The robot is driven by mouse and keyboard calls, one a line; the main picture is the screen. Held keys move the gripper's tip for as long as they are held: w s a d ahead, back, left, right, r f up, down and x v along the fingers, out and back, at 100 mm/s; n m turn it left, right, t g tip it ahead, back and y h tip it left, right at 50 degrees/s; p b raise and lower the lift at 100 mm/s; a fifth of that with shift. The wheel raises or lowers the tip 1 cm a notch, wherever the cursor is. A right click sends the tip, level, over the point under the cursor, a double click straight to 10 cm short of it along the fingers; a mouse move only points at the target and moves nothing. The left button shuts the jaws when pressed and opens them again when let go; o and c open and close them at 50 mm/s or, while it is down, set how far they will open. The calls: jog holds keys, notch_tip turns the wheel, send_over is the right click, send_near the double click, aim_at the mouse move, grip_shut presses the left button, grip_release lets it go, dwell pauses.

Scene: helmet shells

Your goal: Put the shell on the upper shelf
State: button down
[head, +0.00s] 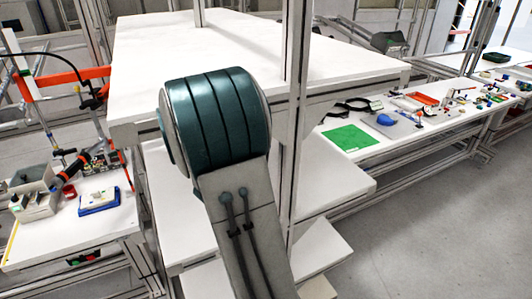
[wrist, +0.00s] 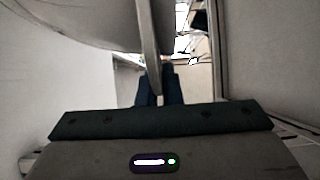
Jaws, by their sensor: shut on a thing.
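The shell (wrist: 85,18) is a grey, smoothly curved piece at the top left of the wrist view, cut off by the picture's edge. My gripper (wrist: 158,88) has its two dark fingers closed on the shell's thin rim, which runs down between them. In the head view the gripper and the shell are hidden behind my arm and the rack. The rack's upper shelf (head: 225,40) is a wide white board, and its visible top is bare. I cannot tell from these frames how high the shell is relative to that shelf.
Upright posts (head: 297,100) stand at the rack's near side, close to my arm. A lower white shelf (head: 335,185) lies below the top board. A workbench with a green mat (head: 346,138) stands right; another with a blue-and-white box (head: 99,202) stands left. Floor at lower right is clear.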

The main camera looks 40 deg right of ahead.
jog(key=shift+w+d, duration=0.1)
jog(key=shift+d, duration=0.2)
jog(key=shift+w+d+r, duration=0.1)
jog(key=shift+d, duration=0.45)
jog(key=shift+a+f+p, duration=0.15)
jog(key=shift+f+p, duration=0.2)
jog(key=shift+f, duration=1.6)
jog(key=c, duration=1.6)
grip_release()
